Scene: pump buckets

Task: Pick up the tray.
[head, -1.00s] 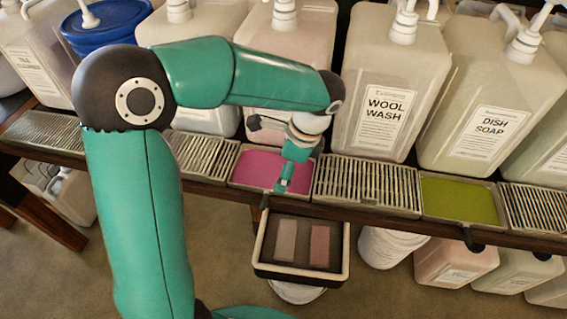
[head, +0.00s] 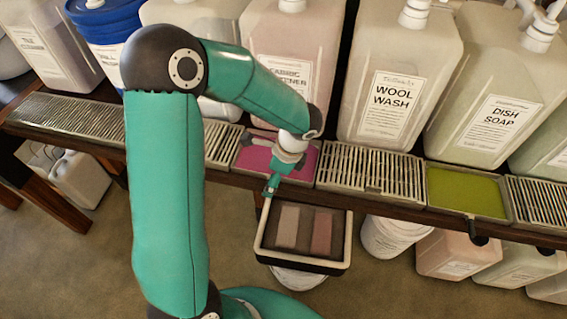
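A shallow drip tray of pink liquid (head: 250,160) sits in the shelf's front strip, between slatted grates. My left gripper (head: 270,188) points down at the front edge of this tray, beside its small dark front tab. The fingers are small and partly hidden by the wrist, so I cannot tell whether they are open, shut or touching the tab. A similar tray of green liquid (head: 465,193) sits further right, with a dark tab at its front. My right gripper is out of view.
A black bin with a cream rim (head: 345,238) holds two blocks just below the gripper. Large jugs labelled wool wash (head: 395,100) and dish soap (head: 490,115) stand behind the strip. A white bucket (head: 385,238) and more jugs sit under the shelf.

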